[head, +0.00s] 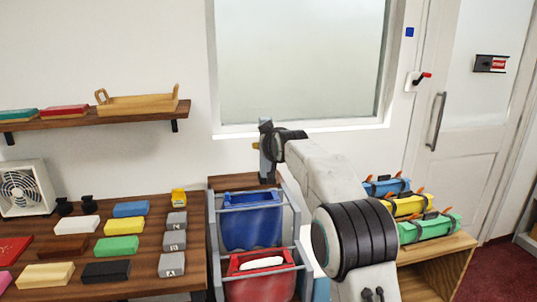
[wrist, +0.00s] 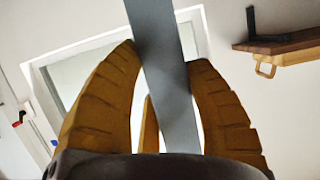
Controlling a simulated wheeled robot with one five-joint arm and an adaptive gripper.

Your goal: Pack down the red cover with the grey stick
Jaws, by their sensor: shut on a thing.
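My gripper (wrist: 165,100) is shut on the grey stick (wrist: 165,70), a flat bar passing between its yellow-brown fingers in the wrist view. In the head view the stick (head: 266,165) hangs upright at the end of my arm, above and behind the blue bag; my fingers are mostly hidden there. The red cover (head: 262,288) appears to be the red cloth bag in the front of the grey rack, with something white in its opening. The stick is apart from it; its lower part is cut off by the picture's bottom edge.
A blue bag (head: 250,222) hangs behind the red one in the grey rack (head: 213,235). A wooden table (head: 190,284) at left holds several coloured blocks and a fan (head: 25,188). Several coloured bags lie on a low wooden unit (head: 460,243) at right. A wall shelf (head: 150,112) holds a tray.

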